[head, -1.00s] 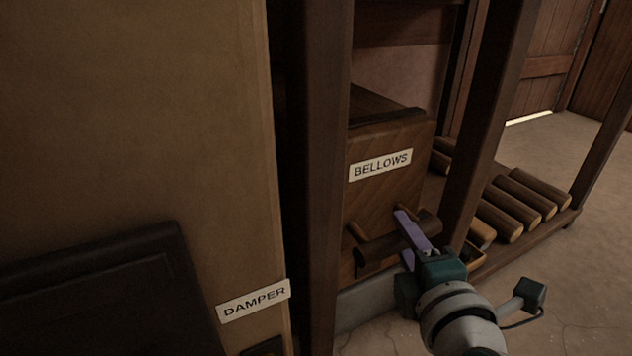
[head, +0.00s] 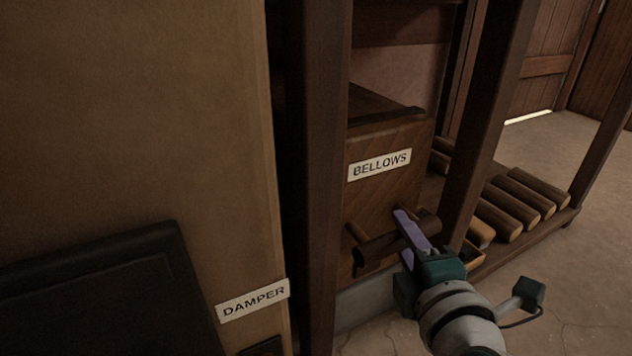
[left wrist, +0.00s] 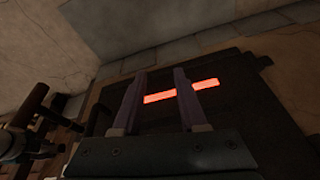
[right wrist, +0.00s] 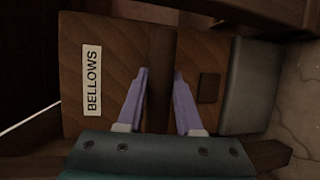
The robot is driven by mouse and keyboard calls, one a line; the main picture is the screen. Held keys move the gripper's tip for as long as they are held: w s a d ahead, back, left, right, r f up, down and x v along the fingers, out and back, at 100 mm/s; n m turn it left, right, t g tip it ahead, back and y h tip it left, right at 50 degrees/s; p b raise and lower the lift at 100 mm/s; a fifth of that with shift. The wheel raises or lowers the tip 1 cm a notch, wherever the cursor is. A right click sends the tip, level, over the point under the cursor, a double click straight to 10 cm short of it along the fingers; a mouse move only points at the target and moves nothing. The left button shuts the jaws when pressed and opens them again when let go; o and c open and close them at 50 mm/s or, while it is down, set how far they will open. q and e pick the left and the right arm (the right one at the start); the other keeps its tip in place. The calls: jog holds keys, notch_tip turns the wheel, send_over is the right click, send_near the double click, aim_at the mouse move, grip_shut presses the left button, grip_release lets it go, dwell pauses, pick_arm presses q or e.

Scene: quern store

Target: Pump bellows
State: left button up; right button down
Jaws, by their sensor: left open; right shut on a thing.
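The bellows (head: 400,140) is a brown wooden box with a white BELLOWS label, set behind a dark post in the head view. A dark round handle bar (head: 375,250) crosses its front, held off by short pegs. My right gripper (head: 408,222) is shut on this handle bar. In the right wrist view its purple fingers lie on either side of the dark bar (right wrist: 161,60). My left gripper (left wrist: 158,76) is open and empty in the left wrist view, its fingers in front of a dark panel with a glowing orange slot (left wrist: 181,91).
A tan wall panel with a DAMPER label (head: 253,301) and a dark plate (head: 95,285) fills the left of the head view. A dark post (head: 322,180) stands beside the bellows. Several logs (head: 508,206) lie on a low rack at right. Bare floor (head: 590,270) lies beyond.

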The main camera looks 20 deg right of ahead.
jog(key=shift+s+d+r+p, duration=0.1)
jog(key=shift+s+r+p, duration=0.05)
jog(key=shift+s+p, duration=0.3)
jog(key=s+p, duration=0.5)
jog(key=s, duration=0.9)
jog(key=shift+d, duration=0.45)
jog(key=c, duration=0.6)
grip_release()
jog(key=shift+w, duration=0.1)
